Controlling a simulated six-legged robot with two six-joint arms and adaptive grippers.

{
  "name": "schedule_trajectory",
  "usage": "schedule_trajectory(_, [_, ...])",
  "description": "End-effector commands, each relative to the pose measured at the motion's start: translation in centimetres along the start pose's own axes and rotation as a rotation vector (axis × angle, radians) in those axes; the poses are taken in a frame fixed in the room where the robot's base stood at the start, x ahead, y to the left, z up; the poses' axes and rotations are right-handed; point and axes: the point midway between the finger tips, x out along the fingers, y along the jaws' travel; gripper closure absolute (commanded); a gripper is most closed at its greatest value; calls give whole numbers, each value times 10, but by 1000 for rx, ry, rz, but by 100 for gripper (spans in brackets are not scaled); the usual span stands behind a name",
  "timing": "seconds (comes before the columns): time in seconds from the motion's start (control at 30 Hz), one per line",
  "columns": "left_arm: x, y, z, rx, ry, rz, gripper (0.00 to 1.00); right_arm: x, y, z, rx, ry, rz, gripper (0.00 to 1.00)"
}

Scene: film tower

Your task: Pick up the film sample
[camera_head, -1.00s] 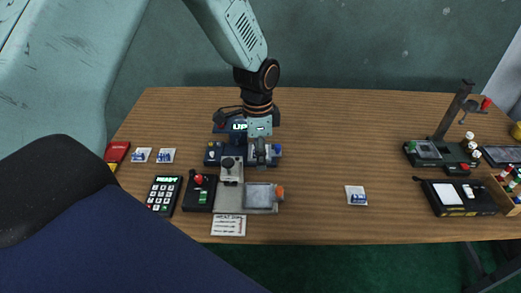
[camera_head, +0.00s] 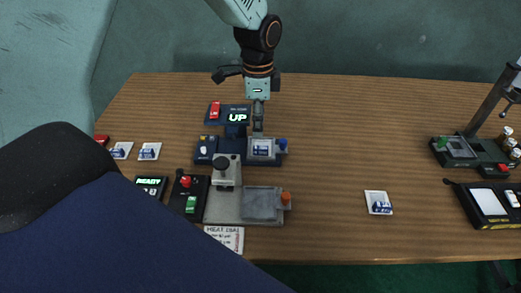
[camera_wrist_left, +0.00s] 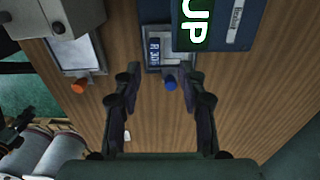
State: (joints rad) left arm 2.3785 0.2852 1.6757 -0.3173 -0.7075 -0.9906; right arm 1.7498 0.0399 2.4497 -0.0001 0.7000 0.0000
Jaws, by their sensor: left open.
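A small film sample with a blue label (camera_head: 262,150) lies in the pale tray of the dark blue tester (camera_head: 207,158). It also shows in the left wrist view (camera_wrist_left: 154,53), in the tray with the blue knob. My left gripper (camera_head: 258,127) hangs from above behind this tray, beside the "UP" display (camera_head: 236,118). In the left wrist view my open, empty fingers (camera_wrist_left: 164,78) spread on both sides of the knob and tray. Other labelled samples lie on the table: two at left (camera_head: 122,150) (camera_head: 149,151) and one at right (camera_head: 379,203). My right gripper is not in view.
A grey press (camera_head: 227,171) with an orange-knobbed plate (camera_head: 262,203) stands in front of the tester. A control box (camera_head: 188,195) and a "READY" keypad (camera_head: 150,187) are left of it. Stand and black device (camera_head: 490,204) are at right. The table between is mostly clear.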

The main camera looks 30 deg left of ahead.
Motion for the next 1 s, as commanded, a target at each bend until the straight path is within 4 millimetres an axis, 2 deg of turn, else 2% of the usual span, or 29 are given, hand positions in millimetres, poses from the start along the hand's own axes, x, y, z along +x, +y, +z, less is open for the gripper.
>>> schedule_trajectory(0.43, [36,6,-1,2,-1,1,58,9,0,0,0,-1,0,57])
schedule_trajectory(0.7, [74,6,-2,1,-2,1,58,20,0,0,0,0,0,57])
schedule_trajectory(0.97, [78,4,-2,1,0,-1,58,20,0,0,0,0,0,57])
schedule_trajectory(1.0, [78,3,-2,0,0,-1,61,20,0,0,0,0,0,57])
